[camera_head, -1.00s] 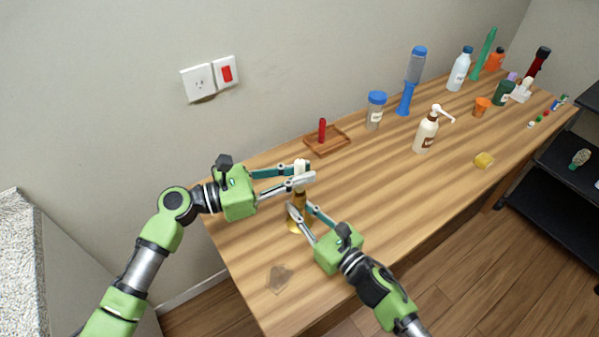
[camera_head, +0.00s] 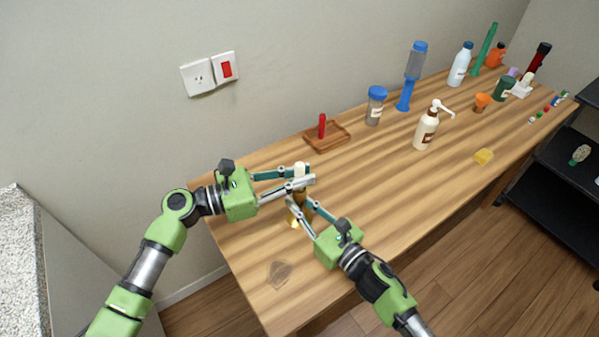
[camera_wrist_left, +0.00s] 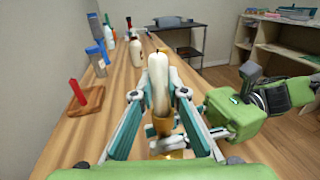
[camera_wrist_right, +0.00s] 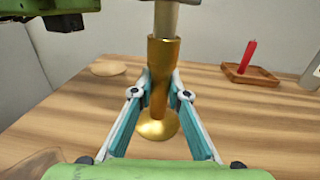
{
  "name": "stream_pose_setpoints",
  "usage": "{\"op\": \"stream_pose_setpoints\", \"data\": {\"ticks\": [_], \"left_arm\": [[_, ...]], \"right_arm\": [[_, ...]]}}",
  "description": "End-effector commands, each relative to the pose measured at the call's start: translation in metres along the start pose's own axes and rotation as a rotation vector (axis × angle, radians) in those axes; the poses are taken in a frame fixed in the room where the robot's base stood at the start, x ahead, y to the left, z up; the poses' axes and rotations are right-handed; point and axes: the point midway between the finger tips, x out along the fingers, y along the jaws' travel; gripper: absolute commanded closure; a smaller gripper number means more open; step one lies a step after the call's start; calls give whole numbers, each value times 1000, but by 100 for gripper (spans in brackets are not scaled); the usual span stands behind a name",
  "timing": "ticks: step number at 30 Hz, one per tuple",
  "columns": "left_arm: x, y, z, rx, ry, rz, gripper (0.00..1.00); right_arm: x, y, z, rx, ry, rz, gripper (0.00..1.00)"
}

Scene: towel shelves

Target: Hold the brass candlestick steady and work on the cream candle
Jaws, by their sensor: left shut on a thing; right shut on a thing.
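The brass candlestick (camera_wrist_right: 157,90) stands on the table near its left end, with its round foot on the wood. My right gripper (camera_wrist_right: 160,88) is shut on its stem, below the cup; this gripper also shows in the head view (camera_head: 297,207). The cream candle (camera_wrist_left: 159,82) stands upright above the candlestick. My left gripper (camera_wrist_left: 160,100) is shut on the candle; in the head view this gripper (camera_head: 300,181) is above the right one. The candle's lower end is in or at the brass cup; how deep is hidden. Its top with a dark wick is clear.
A wooden tray (camera_head: 341,139) with a red candle (camera_head: 322,125) lies behind. A clear flat piece (camera_head: 279,273) lies near the front left. A pump bottle (camera_head: 426,130), a blue-lidded jar (camera_head: 376,105) and a yellow block (camera_head: 484,157) stand farther right. The table's middle is clear.

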Motion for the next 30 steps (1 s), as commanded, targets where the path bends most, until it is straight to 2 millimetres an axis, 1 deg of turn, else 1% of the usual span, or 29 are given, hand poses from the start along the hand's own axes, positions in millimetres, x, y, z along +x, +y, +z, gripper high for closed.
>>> {"op": "stream_pose_setpoints", "data": {"ticks": [15, 16, 18, 27, 30], "left_arm": [[0, 0, -12, -1, -1, 1, 100], [0, 0, -12, 0, -2, 0, 81], [0, 0, -12, 0, -1, 0, 67], [0, 0, -12, 1, -1, 0, 67], [0, 0, -7, 3, -1, 0, 67]], "right_arm": [[0, 0, 0, 0, -1, 0, 100], [0, 0, 0, 0, -1, 0, 100], [0, 0, 0, 0, -1, 0, 100], [0, 0, 0, 0, -1, 0, 100], [0, 0, 0, 0, -1, 0, 100]]}}
